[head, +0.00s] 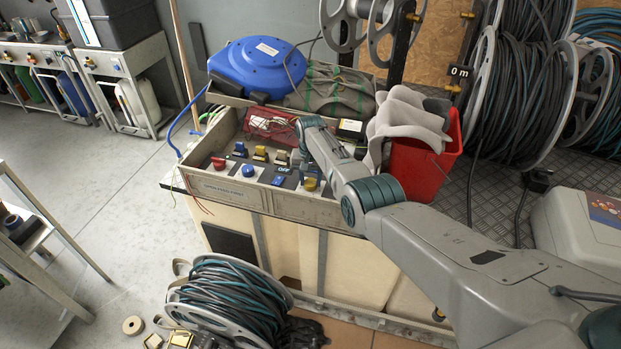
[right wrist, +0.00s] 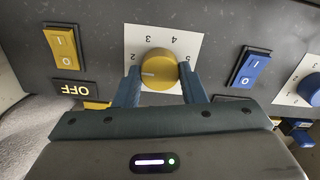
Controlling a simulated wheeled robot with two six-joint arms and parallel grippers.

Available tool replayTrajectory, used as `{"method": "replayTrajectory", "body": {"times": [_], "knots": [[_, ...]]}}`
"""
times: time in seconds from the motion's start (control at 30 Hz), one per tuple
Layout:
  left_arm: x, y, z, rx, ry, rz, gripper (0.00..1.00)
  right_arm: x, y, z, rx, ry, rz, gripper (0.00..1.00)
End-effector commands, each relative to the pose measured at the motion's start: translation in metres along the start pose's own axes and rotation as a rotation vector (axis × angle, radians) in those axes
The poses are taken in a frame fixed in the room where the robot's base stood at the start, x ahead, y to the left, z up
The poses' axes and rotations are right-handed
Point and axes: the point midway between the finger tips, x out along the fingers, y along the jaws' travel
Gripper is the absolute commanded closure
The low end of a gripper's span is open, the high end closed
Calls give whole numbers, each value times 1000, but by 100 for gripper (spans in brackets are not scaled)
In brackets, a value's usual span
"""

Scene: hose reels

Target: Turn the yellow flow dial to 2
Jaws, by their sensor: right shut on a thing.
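The yellow flow dial (right wrist: 159,70) sits on a white plate with dark numerals in the right wrist view, where the panel appears upside down. A pale pointer line on the dial points to the left of that view. The numeral it points at is not visible. My right gripper (right wrist: 159,76) is shut on the dial, one finger on each side. In the head view the dial (head: 310,184) shows at the right end of the control panel, with my right arm's wrist above it partly covering the area. My left gripper is not in view.
A yellow switch (right wrist: 62,47) and a blue switch (right wrist: 249,67) flank the dial. A blue dial (head: 248,170) and a red dial (head: 218,162) lie farther left on the panel. A red bucket (head: 421,165) stands close to my right arm.

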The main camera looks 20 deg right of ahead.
Motion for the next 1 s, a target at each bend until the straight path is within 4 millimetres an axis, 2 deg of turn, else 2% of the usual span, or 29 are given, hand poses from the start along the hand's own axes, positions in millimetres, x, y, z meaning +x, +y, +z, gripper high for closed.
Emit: {"method": "replayTrajectory", "body": {"times": [0.3, 0.8, 0.83, 0.93, 1.0], "knots": [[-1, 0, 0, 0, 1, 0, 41, -1, 0, -1, 110, 3, -1, 86], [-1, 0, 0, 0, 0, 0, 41, -2, 0, -1, 128, 4, -1, 86], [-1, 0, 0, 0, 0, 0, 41, -2, 0, -1, 128, 4, -1, 61], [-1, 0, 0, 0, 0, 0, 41, -1, 0, -1, 128, 3, -1, 42], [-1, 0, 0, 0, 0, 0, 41, -1, 0, -1, 128, 3, -1, 41]]}}
